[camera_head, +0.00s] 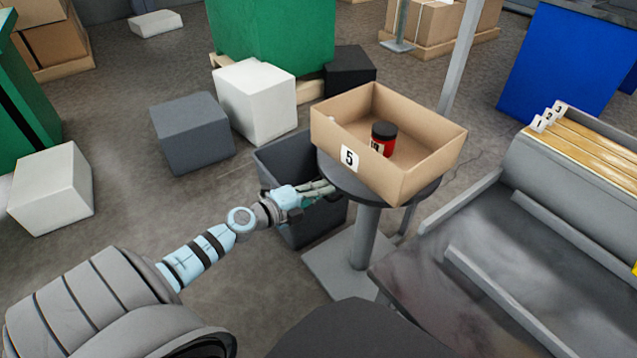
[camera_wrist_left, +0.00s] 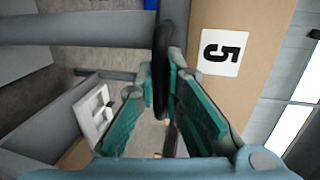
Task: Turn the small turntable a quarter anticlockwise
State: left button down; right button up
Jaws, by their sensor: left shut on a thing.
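The small turntable (camera_head: 354,187) is a dark round disc on a grey post. An open cardboard box (camera_head: 428,166) labelled 5 sits on it, with a dark-lidded red jar (camera_head: 384,141) inside. My left gripper (camera_head: 325,188) is at the disc's near left edge, below the box's label. In the left wrist view, the dark disc rim (camera_wrist_left: 163,75) runs between the teal finger pads (camera_wrist_left: 165,105), which are shut on it. The box wall with its label (camera_wrist_left: 219,52) is beside the fingers. My right gripper is not in view.
A dark grey bin (camera_head: 320,225) stands on the floor under my left gripper. A grey bench (camera_head: 500,285) with a rack of numbered rows (camera_head: 590,140) is close on the right. Grey (camera_head: 192,135) and white blocks (camera_head: 255,100) lie behind on the left.

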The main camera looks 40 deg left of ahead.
aim_at(347, 197)
pick_arm(q)
jog(key=d+y+p, duration=0.1)
jog(key=p, duration=0.1)
jog(key=d+n+y+p, duration=0.1)
jog(key=p, duration=0.1)
jog(key=shift+s+d+r, duration=0.2)
jog(key=shift+d+r, duration=0.05)
jog(key=shift+r, duration=0.1)
jog(key=d+p, duration=0.1)
jog(key=d+n+y, duration=0.1)
jog(key=d+n+y+p, duration=0.1)
jog(key=shift+s+d+f+p, duration=0.1)
jog(key=shift+d+f+p, duration=0.15)
jog(key=shift+p, duration=0.05)
jog(key=shift+w+d+f+n+y, duration=0.15)
jog(key=shift+d+n+y, duration=0.4)
jog(key=shift+d+y, duration=0.35)
jog(key=shift+w+d+n+y, duration=0.1)
jog(key=shift+d+n+y, duration=0.55)
jog(key=shift+d, duration=0.3)
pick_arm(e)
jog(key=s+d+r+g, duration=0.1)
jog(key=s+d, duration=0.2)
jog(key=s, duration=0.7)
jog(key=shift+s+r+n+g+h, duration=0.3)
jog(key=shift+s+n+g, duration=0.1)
